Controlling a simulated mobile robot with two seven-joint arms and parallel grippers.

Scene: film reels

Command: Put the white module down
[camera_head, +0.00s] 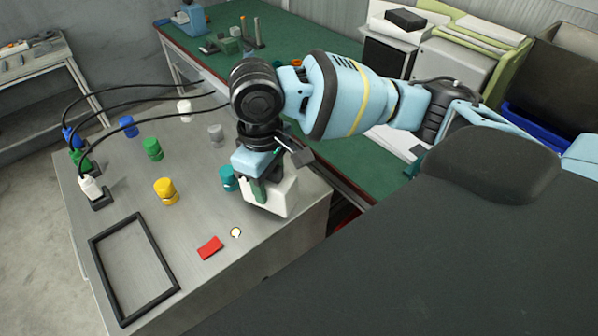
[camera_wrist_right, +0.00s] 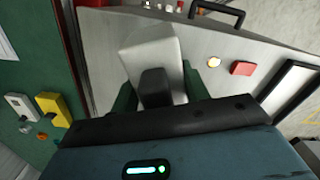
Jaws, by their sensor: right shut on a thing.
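The white module (camera_head: 271,197) is a block with rounded edges, held over the right end of the metal table (camera_head: 215,268). My right gripper (camera_head: 259,190) is shut on it, with a green finger against its side. In the right wrist view the module (camera_wrist_right: 155,50) sits between the two green fingers (camera_wrist_right: 156,92). A dark block stands in front of its near face. I cannot tell whether the module's underside touches the table. My left gripper is not in view.
A black rectangular frame (camera_head: 172,268) lies at the table's front left. A red piece (camera_head: 210,247) and a small round light (camera_head: 236,232) are near the module. Several coloured knobs, such as a yellow one (camera_head: 166,191) and a teal one (camera_head: 228,178), stand farther back. Black cables reach plugs at left.

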